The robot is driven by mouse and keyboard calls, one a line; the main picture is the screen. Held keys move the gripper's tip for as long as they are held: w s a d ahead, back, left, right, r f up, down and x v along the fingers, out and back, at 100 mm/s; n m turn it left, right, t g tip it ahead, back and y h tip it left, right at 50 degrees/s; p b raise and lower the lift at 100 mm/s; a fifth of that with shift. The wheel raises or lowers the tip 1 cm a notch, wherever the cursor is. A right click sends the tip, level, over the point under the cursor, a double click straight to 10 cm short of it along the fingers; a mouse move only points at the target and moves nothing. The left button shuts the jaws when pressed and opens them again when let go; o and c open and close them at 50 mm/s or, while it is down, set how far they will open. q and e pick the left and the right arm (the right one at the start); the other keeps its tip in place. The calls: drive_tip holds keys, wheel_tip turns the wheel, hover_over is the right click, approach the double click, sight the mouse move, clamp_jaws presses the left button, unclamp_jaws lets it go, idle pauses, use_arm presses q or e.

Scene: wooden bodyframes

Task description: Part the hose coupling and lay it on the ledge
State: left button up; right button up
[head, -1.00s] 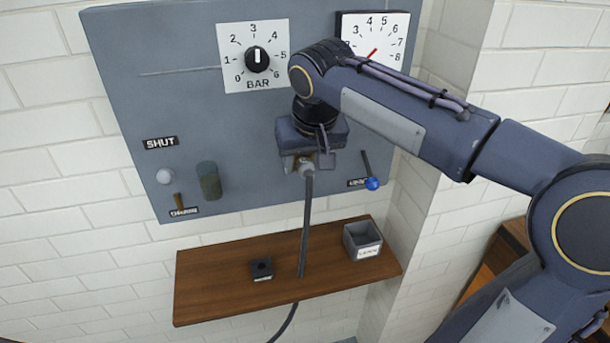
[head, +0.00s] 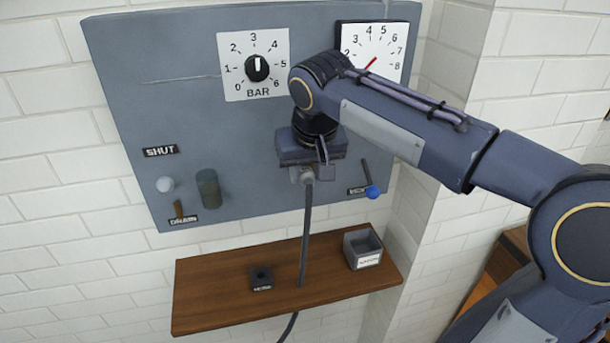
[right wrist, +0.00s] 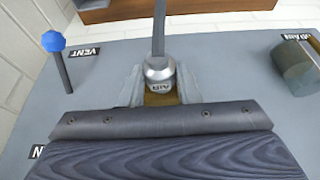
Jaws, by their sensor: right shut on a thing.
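The hose coupling (head: 307,175) is a grey metal fitting at the top of a dark hose (head: 304,235) in front of the grey panel (head: 240,160). In the right wrist view the coupling (right wrist: 159,70) sits between the two fingers of my right gripper (right wrist: 158,88), which is shut on it. A brassy part marked "AIR" shows just below the fitting there. I cannot tell whether the coupling is joined to the panel. The wooden ledge (head: 220,295) is below the panel, and the hose hangs down past it. My left gripper is not in view.
On the ledge are a small dark holder (head: 262,278) and a grey open box (head: 362,248). The panel carries a BAR dial (head: 257,67), a gauge (head: 372,52), a blue-tipped vent lever (head: 372,190), a white knob (head: 165,184) and a green-grey cylinder (head: 209,188). Bare ledge lies left of the holder.

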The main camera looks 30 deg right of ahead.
drive_tip(key=shift+s, duration=0.15)
clamp_jaws()
drive_tip(key=shift+s, duration=0.25)
drive_tip(key=shift+s+a, duration=0.15)
drive_tip(key=shift+s, duration=0.15)
drive_tip(key=shift+s+a+b, duration=0.25)
drive_tip(key=shift+s+b, duration=0.1)
drive_tip(key=shift+s, duration=0.8)
